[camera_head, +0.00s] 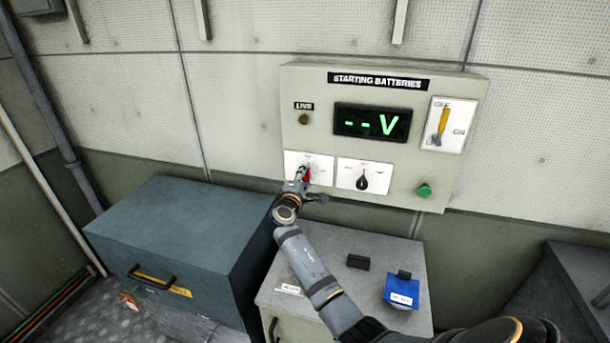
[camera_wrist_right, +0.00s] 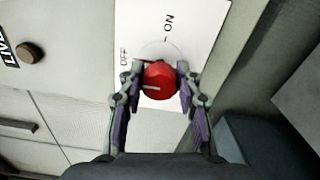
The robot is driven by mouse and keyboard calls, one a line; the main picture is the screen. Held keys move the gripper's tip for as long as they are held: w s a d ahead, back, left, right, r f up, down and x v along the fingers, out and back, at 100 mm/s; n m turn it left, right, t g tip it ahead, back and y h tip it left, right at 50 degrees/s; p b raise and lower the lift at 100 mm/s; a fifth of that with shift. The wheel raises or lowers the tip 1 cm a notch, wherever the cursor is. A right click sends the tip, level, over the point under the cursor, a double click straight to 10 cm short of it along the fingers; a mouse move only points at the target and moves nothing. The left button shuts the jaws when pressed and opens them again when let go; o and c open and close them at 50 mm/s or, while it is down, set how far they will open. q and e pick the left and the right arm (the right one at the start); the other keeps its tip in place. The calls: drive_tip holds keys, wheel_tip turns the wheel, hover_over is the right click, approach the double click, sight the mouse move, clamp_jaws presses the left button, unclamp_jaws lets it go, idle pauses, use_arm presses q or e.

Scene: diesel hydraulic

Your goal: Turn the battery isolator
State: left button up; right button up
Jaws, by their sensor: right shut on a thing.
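The battery isolator is a red knob (camera_head: 306,175) on a white plate (camera_head: 319,163) at the lower left of the "STARTING BATTERIES" panel (camera_head: 290,115). In the right wrist view the red knob (camera_wrist_right: 160,82) sits between my fingers, its pale mark near the OFF side; the plate (camera_wrist_right: 185,30) reads OFF and ON. My right gripper (camera_head: 303,178) is shut on the knob, with a finger on each side (camera_wrist_right: 160,85). The display (camera_head: 372,123) reads "-- V" in green. The round LIVE lamp (camera_head: 304,119) looks dull brown. My left gripper is not in view.
A black selector knob (camera_head: 362,183) is right of the isolator. A yellow-handled lever (camera_head: 441,122) and a green button (camera_head: 424,191) are at the panel's right. Below stand a grey cabinet (camera_head: 340,240) with a blue item (camera_head: 402,290) and black block (camera_head: 358,262), and a blue-grey chest (camera_head: 180,230).

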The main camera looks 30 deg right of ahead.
drive_tip(key=shift+f, duration=0.1)
idle(0.3)
drive_tip(key=o, duration=1.2)
drive_tip(key=shift+c, duration=0.2)
drive_tip(key=v, duration=0.7)
drive_tip(key=shift+s+a, duration=0.2)
